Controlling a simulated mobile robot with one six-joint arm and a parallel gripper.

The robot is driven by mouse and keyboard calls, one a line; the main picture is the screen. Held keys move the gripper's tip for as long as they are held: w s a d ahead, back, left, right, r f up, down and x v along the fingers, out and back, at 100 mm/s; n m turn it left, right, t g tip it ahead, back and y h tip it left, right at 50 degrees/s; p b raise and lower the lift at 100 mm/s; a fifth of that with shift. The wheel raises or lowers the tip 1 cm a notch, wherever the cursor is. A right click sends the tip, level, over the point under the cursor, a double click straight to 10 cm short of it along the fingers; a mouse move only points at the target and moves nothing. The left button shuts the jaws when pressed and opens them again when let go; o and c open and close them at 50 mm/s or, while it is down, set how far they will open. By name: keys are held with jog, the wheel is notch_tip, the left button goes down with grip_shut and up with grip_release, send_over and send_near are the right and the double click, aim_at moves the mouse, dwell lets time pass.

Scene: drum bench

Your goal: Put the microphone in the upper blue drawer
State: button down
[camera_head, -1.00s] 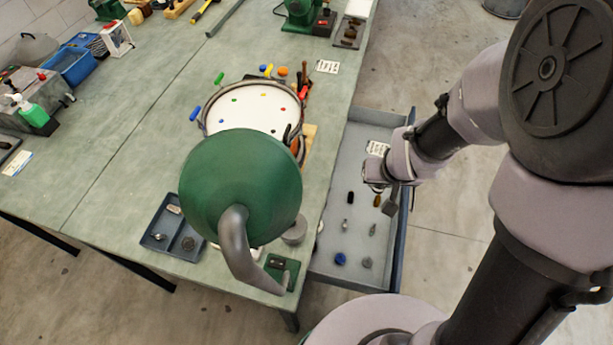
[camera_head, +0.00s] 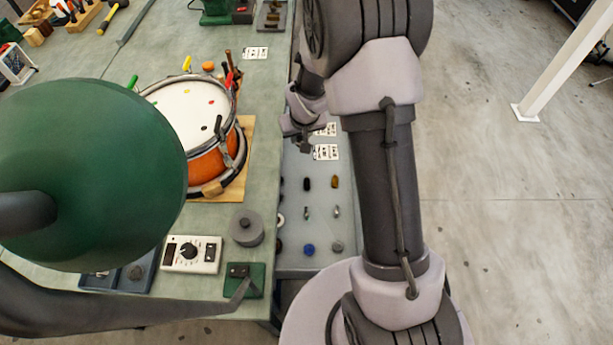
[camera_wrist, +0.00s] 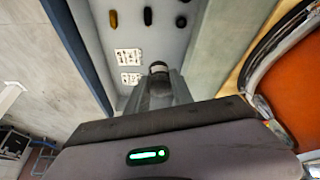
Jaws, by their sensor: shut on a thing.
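The open drawer (camera_head: 290,185) has a grey floor and sticks out from the bench's right side. In the wrist view its dark blue side wall (camera_wrist: 78,55) runs along the left of its floor (camera_wrist: 150,42). My gripper (camera_head: 304,140) is above the drawer's far part, beside two white label cards. In the wrist view my gripper (camera_wrist: 158,88) is shut on a small dark cylindrical end with a pale band, which looks like the microphone (camera_wrist: 158,68). Most of it is hidden by the fingers, and its height above the drawer floor is unclear.
Several small items, including a blue knob (camera_head: 309,249), lie in the drawer's near part. A drum (camera_head: 205,125) stands on the bench close to the drawer. A green lamp shade (camera_head: 90,165) blocks the left of the head view. Open floor (camera_head: 510,200) lies to the right.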

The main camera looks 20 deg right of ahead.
jog(key=m, duration=0.1)
send_over(314, 172)
jog(key=s, duration=0.2)
notch_tip(314, 172, down, 13)
notch_tip(314, 172, down, 11)
jog(key=b, duration=0.5)
jog(key=shift+a+f, duration=0.15)
jog(key=shift+f, duration=0.05)
jog(key=c, duration=1.1)
grip_release()
jog(key=shift+r, duration=0.1)
